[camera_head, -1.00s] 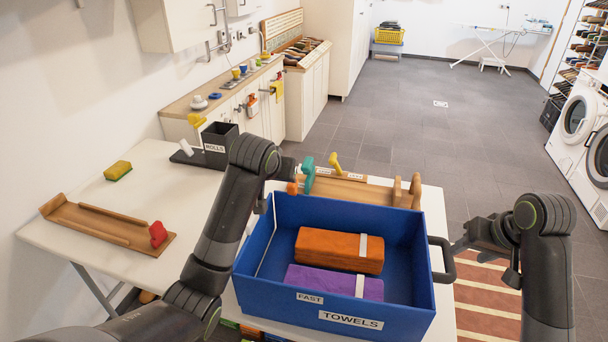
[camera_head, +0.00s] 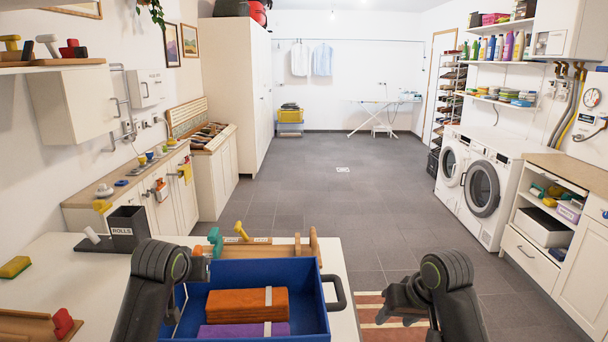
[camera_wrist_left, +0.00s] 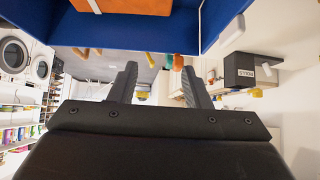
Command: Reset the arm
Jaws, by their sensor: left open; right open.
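My right gripper (camera_head: 394,308) is open and empty. It is held to the right of the blue bin (camera_head: 262,268), over the striped rug. My left arm reaches up at the bin's left side in the head view, and its gripper is mostly hidden behind the arm there. The left wrist view shows my left gripper (camera_wrist_left: 160,82) open, with nothing between its fingers. In that view the bin's blue wall (camera_wrist_left: 222,18) and an orange towel block (camera_wrist_left: 122,5) lie at the top edge. The bin also holds a purple towel block (camera_head: 243,330).
Behind the bin is a wooden rack (camera_head: 270,250) with a teal-handled piece (camera_head: 215,240). A dark rolls box (camera_head: 128,228), a yellow sponge (camera_head: 14,267) and a wooden tray (camera_head: 30,325) sit on the white table (camera_head: 60,258). The floor beyond is clear.

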